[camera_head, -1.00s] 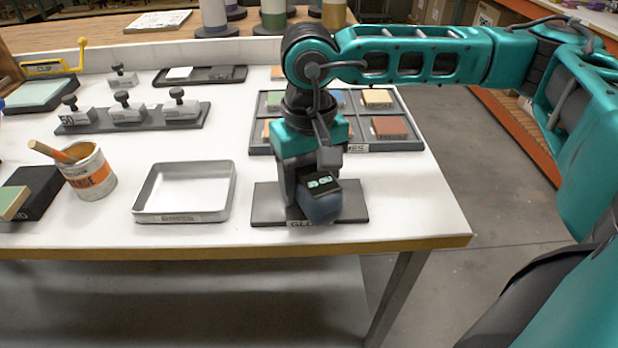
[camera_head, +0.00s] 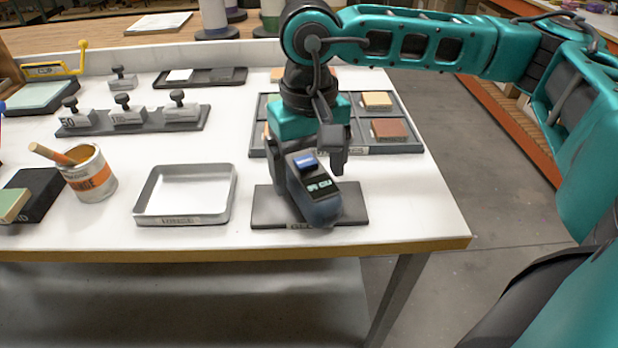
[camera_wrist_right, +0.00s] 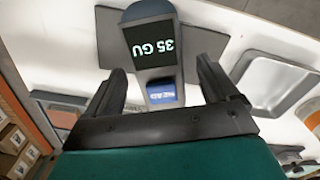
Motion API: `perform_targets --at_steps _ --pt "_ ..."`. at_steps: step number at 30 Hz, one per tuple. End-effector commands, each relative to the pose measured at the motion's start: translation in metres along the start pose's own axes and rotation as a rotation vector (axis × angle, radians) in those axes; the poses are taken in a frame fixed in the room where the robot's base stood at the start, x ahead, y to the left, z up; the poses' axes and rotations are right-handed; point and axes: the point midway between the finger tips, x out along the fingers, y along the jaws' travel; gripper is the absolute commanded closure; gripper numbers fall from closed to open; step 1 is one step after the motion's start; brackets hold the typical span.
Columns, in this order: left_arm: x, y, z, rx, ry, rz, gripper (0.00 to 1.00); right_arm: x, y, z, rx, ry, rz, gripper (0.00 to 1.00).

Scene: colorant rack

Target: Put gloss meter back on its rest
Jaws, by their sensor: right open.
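The gloss meter (camera_head: 318,195) is a dark blue-grey body with a lit display and a blue button or label. It sits on the dark rest plate (camera_head: 350,203), turned at an angle to the plate's edges. In the right wrist view the meter (camera_wrist_right: 150,38) reads 35 GU, and the rest (camera_wrist_right: 203,42) spreads out behind it. My right gripper (camera_head: 308,160) is open just above the meter. In the wrist view its two fingers (camera_wrist_right: 165,88) stand apart on either side of the meter's blue end, not touching it. My left gripper is not in view.
A metal tray (camera_head: 140,207) stands left of the rest, with a paint can (camera_head: 92,178) beyond it. A sectioned tile tray (camera_head: 412,143) lies behind my gripper. The table's front edge (camera_head: 200,254) is close. White table to the right is clear.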

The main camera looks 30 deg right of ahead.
Motion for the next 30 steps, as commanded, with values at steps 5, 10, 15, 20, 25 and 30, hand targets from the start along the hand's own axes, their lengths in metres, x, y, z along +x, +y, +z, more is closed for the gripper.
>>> perform_targets --at_steps 5,10,15,20,25,30 --pt "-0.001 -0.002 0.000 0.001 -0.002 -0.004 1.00 -0.043 -0.001 -0.001 -0.001 0.004 -0.001 0.13" --pt "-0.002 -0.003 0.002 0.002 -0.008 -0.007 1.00 -0.073 -0.001 -0.001 -0.001 0.003 -0.001 0.13" --pt "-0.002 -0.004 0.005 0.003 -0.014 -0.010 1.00 -0.088 -0.001 0.000 -0.001 0.001 0.000 0.13" --pt "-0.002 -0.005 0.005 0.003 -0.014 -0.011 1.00 -0.091 0.000 0.000 -0.002 0.000 0.000 0.13" --pt "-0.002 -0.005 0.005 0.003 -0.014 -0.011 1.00 -0.090 0.000 0.000 -0.001 0.000 0.000 0.13" --pt "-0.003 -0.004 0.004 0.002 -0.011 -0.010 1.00 -0.090 0.000 0.000 -0.001 0.000 0.000 0.13"
